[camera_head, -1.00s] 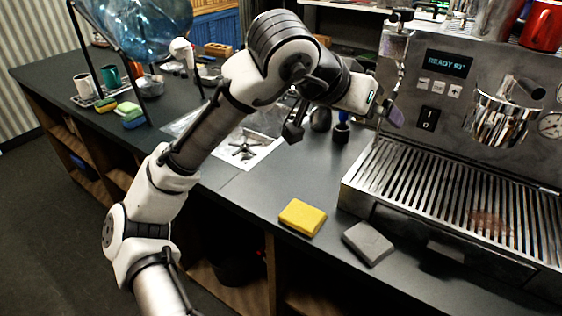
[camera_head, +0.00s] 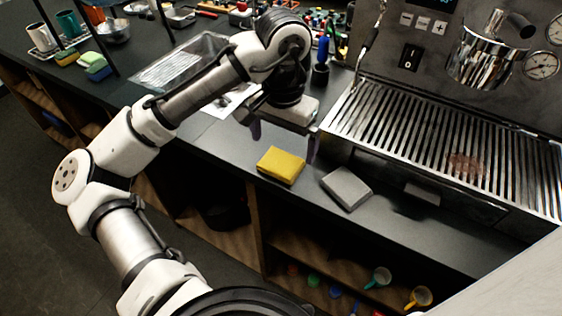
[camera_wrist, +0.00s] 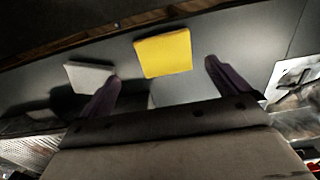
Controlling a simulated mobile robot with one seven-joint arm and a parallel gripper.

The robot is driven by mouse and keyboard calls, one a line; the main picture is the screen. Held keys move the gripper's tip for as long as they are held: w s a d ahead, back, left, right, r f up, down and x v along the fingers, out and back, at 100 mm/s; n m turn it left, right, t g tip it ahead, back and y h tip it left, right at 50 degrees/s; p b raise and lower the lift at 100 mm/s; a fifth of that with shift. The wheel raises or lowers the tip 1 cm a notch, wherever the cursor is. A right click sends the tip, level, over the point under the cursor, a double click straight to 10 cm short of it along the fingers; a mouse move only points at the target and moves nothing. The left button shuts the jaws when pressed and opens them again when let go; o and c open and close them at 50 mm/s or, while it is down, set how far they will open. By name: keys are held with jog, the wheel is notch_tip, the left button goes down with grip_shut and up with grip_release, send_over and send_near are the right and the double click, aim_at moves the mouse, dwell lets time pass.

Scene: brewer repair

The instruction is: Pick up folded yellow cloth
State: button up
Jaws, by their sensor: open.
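The folded yellow cloth (camera_head: 281,165) lies flat near the front edge of the dark counter in the head view. My gripper (camera_head: 283,147) points down just behind and above it, its two purple fingers apart. In the wrist view the yellow cloth (camera_wrist: 163,54) lies beyond the fingertips, between the lines of the two open fingers (camera_wrist: 162,72). Nothing is between the fingers, and I see no contact with the cloth.
A folded grey cloth (camera_head: 346,188) lies just right of the yellow one, near the left fingertip in the wrist view (camera_wrist: 88,77). The espresso machine's slatted drip tray (camera_head: 432,140) stands behind right. Open shelves with cups (camera_head: 378,278) are below the counter edge.

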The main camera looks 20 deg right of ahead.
aim_at(282, 161)
jog(key=shift+w+f+p, duration=0.2)
jog(key=shift+f, duration=1.3)
jog(key=shift+w+f+p, duration=0.15)
jog(key=shift+f+p, duration=0.05)
jog(key=shift+f, duration=1.25)
jog(key=shift+c, duration=0.3)
jog(key=c, duration=1)
jog(key=shift+o, duration=0.2)
jog(key=shift+r, duration=0.1)
notch_tip(282, 161, up, 20)
jog(key=shift+b, duration=0.3)
